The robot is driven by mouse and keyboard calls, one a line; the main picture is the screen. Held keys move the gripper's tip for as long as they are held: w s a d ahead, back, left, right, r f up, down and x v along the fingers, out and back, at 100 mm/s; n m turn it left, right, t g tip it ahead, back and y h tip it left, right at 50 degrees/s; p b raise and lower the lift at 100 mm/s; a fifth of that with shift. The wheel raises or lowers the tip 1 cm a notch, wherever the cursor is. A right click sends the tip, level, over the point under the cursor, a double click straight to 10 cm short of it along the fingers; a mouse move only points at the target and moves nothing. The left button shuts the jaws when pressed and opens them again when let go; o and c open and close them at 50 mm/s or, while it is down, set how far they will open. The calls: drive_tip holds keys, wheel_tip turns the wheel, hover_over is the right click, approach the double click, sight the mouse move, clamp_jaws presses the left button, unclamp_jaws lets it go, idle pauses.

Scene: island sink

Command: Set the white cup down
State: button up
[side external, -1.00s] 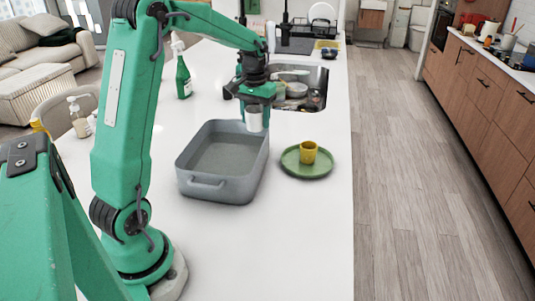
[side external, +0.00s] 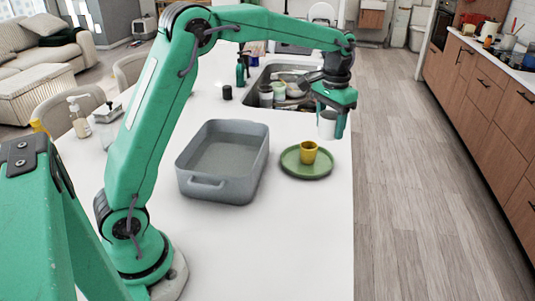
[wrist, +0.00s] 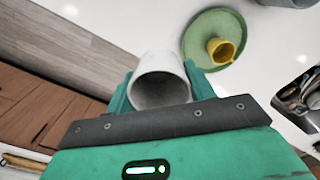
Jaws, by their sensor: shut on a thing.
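My gripper (side external: 333,121) is shut on the white cup (side external: 326,124), which hangs below it near the right edge of the white counter, behind the green plate. In the wrist view the white cup (wrist: 160,83) sits between my gripper's two green fingers (wrist: 160,88), its open mouth facing the camera. The gap between the cup's base and the counter cannot be judged clearly.
A green plate (side external: 290,168) with a yellow cup (side external: 308,153) on it lies in front of my gripper. A grey basin (side external: 200,190) stands left of the plate. The sink (side external: 262,75) with dishes is behind. The counter's right edge (side external: 352,200) is close; its front right is bare.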

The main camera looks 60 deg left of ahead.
drive_tip(key=w+a+f, duration=0.3)
drive_tip(key=a+f, duration=0.8)
drive_tip(key=shift+w, duration=0.35)
idle(0.5)
drive_tip(key=shift+a+f, duration=0.1)
drive_tip(key=shift+f, duration=0.5)
drive_tip(key=o, duration=1)
drive_tip(key=shift+r, duration=0.15)
wheel_tip(320, 180, up, 13)
idle(0.7)
